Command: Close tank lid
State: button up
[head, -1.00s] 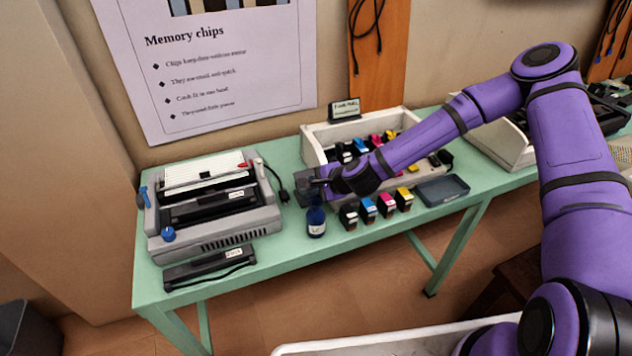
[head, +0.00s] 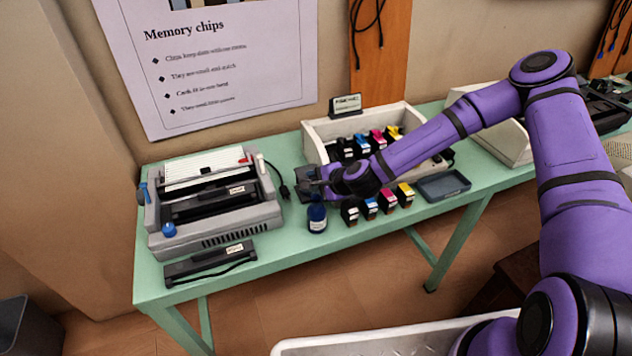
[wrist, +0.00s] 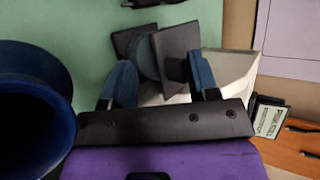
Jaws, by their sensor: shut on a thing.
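My gripper (head: 309,183) is just behind and above the tank in the head view. In the wrist view, my gripper (wrist: 152,48) has its dark pads shut on a rounded blue piece that looks like the lid (wrist: 147,62). The pads hide much of it. It is apart from the tank's mouth.
Several ink cartridges (head: 379,205) stand right of the tank, close to my arm. A white bin (head: 317,150) of cartridges is behind my gripper. A grey binding machine (head: 212,240) stands left. A dark tray (head: 444,186) lies farther right.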

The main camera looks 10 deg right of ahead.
jog(key=shift+s+d, duration=0.1)
jog(key=shift+s, duration=0.05)
jog(key=v, duration=1)
jog(key=shift+r, duration=0.2)
jog(key=shift+s+d, duration=0.1)
jog(key=s+d+r+n+g+h, duration=0.2)
jog(key=s+d+r+n+h, duration=0.25)
jog(key=r, duration=0.45)
jog(key=s+d+r+n+g+h, duration=0.2)
jog(key=s+d+r+n, duration=0.2)
jog(key=d+r+n, duration=0.45)
jog(key=s+d+r, duration=0.2)
jog(key=s+r, duration=0.7)
jog(key=s, duration=0.1)
jog(key=s+d+r+t+h, duration=0.1)
jog(key=s+d+r, duration=0.1)
jog(key=s+r, duration=0.7)
jog(key=shift+s+d+r, duration=0.3)
jog(key=shift+s+r, duration=0.05)
jog(key=shift+r, duration=0.25)
